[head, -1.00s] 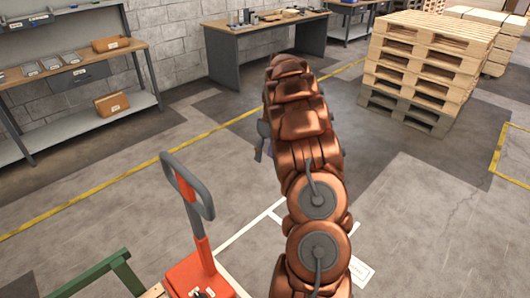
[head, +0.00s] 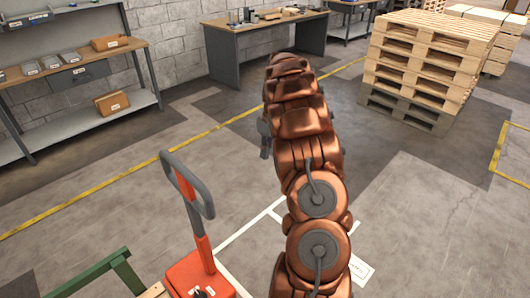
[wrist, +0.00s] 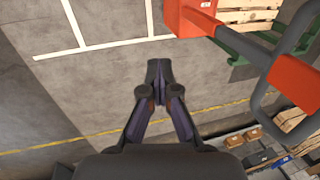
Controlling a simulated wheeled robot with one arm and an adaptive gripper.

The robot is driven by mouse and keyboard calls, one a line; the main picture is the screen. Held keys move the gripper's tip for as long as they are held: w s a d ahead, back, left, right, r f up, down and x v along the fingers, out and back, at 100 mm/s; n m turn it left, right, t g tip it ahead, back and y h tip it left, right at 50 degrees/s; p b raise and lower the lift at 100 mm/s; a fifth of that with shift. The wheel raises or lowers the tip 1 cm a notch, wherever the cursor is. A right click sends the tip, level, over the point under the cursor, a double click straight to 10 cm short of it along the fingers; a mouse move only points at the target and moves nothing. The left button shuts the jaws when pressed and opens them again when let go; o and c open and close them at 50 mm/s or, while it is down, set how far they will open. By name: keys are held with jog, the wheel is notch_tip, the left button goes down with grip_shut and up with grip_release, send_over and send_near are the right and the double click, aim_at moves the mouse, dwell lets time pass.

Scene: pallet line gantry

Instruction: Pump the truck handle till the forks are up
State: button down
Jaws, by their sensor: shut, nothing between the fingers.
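The pallet truck's handle (head: 203,200) is a grey loop with orange parts. It stands nearly upright, leaning left, on the orange truck body (head: 197,277) at the bottom of the head view. In the wrist view the handle (wrist: 292,76) is at the right, close to the camera, and the orange body (wrist: 186,18) is at the top. My gripper (wrist: 157,72) is shut and empty, apart from the handle, over bare floor. In the head view my gripper (head: 265,139) is partly hidden behind my arm, right of the handle. The forks cannot be made out.
A green rail (head: 97,272) is left of the truck. A shelf bench (head: 75,75) and a grey desk (head: 262,45) stand along the wall. A pallet stack (head: 425,65) is at the back right. The floor between is clear.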

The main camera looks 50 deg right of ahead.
jog(key=c, duration=0.9)
grip_release()
jog(key=v, duration=1.2)
